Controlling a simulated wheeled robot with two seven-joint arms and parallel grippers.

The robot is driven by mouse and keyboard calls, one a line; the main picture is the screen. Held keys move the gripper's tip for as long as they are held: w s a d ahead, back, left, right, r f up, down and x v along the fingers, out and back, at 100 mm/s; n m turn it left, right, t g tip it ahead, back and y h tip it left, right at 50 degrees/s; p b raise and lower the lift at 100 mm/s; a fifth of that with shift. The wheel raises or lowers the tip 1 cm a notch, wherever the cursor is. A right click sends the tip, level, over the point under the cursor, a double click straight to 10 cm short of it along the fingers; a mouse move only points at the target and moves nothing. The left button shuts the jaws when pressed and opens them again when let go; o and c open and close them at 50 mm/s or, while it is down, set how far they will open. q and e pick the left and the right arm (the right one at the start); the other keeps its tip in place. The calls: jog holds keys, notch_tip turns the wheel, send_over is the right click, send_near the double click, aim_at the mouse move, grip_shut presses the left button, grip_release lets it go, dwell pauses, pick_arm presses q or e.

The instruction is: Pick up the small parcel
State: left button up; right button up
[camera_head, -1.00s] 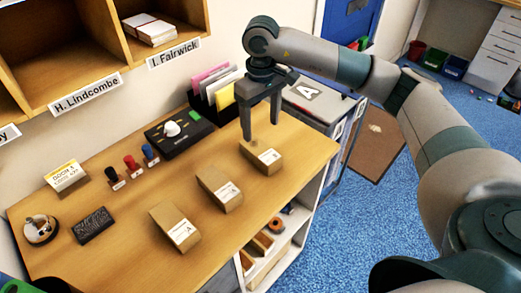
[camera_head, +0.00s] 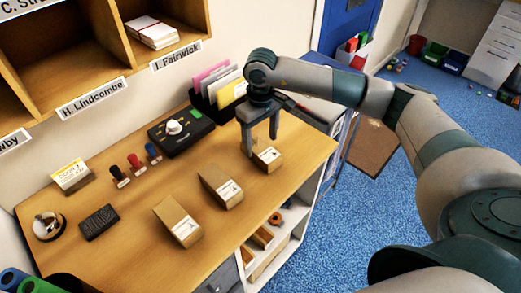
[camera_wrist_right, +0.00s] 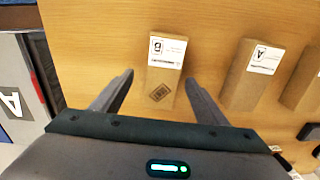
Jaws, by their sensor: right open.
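Three brown cardboard parcels with white labels lie in a row on the wooden counter. The right parcel (camera_head: 268,159) looks the smallest. My right gripper (camera_head: 260,145) is open, pointing down just above and around its far end. In the right wrist view this parcel (camera_wrist_right: 163,84) lies between and ahead of the two spread fingertips (camera_wrist_right: 159,80), with a gap on both sides. I cannot tell whether the fingertips have reached its height. The middle parcel (camera_head: 221,188) and left parcel (camera_head: 177,222) lie apart from it. My left gripper is not in view.
The counter (camera_head: 135,255) is clear between the parcels. Behind stand a black scale-like device (camera_head: 180,132), a file rack (camera_head: 220,90) and several stamps (camera_head: 134,162). Pigeonholes (camera_head: 95,50) hang above. The counter's right edge is close to the right parcel.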

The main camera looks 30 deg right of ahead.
aim_at(260, 148)
jog(key=f+p, duration=0.1)
jog(key=f, duration=0.1)
jog(key=shift+s+a+f+p, duration=0.15)
jog(key=shift+s+f+p, duration=0.15)
jog(key=shift+f+p, duration=0.05)
jog(key=shift+w+f, duration=0.1)
jog(key=shift+f, duration=0.4)
jog(key=c, duration=1.3)
